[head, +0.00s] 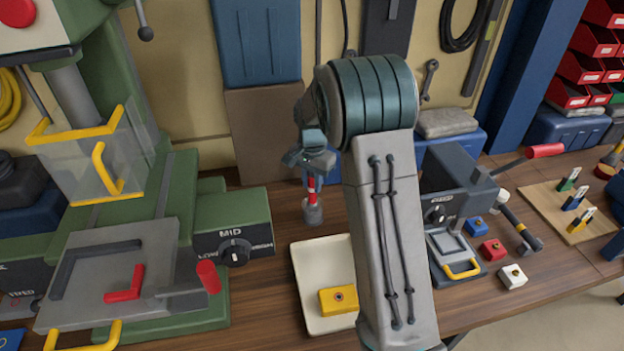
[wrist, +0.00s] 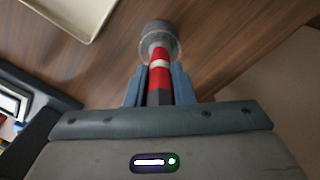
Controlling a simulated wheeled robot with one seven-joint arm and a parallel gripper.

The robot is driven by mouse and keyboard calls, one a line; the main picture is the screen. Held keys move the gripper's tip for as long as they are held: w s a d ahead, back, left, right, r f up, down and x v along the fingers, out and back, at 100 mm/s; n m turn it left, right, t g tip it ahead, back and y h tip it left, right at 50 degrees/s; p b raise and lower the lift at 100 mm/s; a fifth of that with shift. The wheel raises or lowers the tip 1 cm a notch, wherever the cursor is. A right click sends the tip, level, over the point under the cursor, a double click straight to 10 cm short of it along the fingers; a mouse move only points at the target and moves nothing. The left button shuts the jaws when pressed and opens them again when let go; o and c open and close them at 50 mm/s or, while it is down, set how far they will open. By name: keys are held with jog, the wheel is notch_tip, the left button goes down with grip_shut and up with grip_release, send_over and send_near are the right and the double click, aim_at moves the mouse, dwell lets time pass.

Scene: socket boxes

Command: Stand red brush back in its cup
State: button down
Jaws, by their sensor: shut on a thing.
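The red brush (head: 312,186), with a white band, hangs roughly upright below my gripper (head: 310,160). In the wrist view, the brush (wrist: 159,78) is between the two blue-grey fingers of my gripper (wrist: 159,88), which is shut on its dark upper part. A small grey, partly see-through cup (head: 313,214) stands on the wooden bench directly under the brush. In the wrist view the brush's far end overlaps the cup (wrist: 158,36) and appears to be inside its rim. I cannot tell whether it touches the cup's bottom.
A cream tray (head: 309,268) with a yellow block (head: 338,299) lies in front, right of the cup. A green drill press (head: 170,215) with its speed box (head: 232,225) stands at the left. A dark clamp device (head: 458,190) is at the right. Bench around the cup is clear.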

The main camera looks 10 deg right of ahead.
jog(key=shift+f, duration=0.2)
jog(key=c, duration=1.2)
grip_release()
jog(key=shift+o, duration=0.2)
jog(key=shift+r, duration=0.1)
notch_tip(320, 180, up, 13)
jog(key=shift+b, duration=0.65)
jog(key=shift+r, duration=0.35)
